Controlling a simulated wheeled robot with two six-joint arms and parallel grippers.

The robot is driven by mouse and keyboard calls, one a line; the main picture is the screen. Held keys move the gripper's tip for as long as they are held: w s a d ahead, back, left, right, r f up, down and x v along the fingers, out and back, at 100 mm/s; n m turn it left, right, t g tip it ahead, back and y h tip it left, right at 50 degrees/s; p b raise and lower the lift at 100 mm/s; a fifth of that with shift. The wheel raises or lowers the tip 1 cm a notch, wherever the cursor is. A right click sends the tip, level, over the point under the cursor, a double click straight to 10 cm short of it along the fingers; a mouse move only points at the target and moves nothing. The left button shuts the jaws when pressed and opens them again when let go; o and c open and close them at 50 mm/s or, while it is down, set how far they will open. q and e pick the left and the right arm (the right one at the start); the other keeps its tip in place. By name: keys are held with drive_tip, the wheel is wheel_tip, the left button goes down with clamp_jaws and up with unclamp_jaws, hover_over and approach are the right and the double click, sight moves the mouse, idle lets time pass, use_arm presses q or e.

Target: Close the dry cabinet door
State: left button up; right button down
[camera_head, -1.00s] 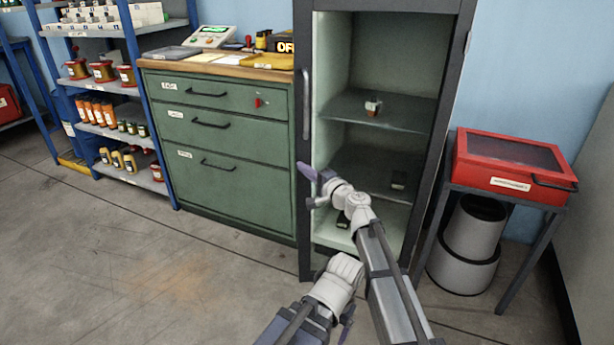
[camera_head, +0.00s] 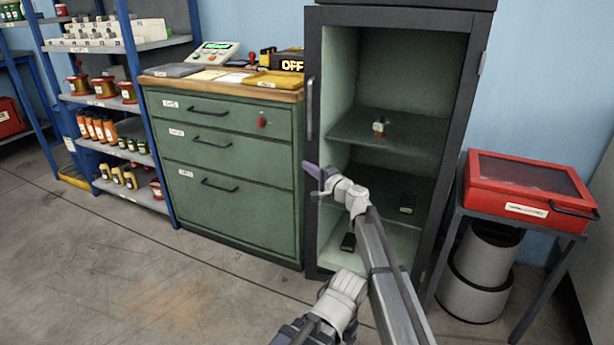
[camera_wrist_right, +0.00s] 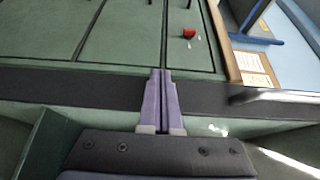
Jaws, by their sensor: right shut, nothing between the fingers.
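The dry cabinet (camera_head: 316,225) is tall, with a dark frame, pale green inside and shelves. Its door handle (camera_head: 310,108) is at the left edge, a hinge at the right. The door's dark frame looks flush or nearly flush with the cabinet; I cannot tell whether a gap is left. My right gripper (camera_head: 312,172) is shut and empty, in front of the left frame edge below the handle. In the right wrist view its fingers (camera_wrist_right: 161,100) point across the dark frame strip (camera_wrist_right: 60,92), with the handle (camera_wrist_right: 285,95) to the right. My left gripper's fingers are not clear near the bottom.
A green drawer cabinet (camera_head: 235,185) stands directly left of the dry cabinet. A red glass-topped case (camera_head: 525,180) sits on a stand at the right, with grey bins (camera_head: 475,280) beneath. Shelving (camera_head: 110,160) stands at far left. The floor (camera_head: 140,270) in front is clear.

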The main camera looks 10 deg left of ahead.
drive_tip(key=w, duration=1)
drive_tip(key=shift+d, duration=0.15)
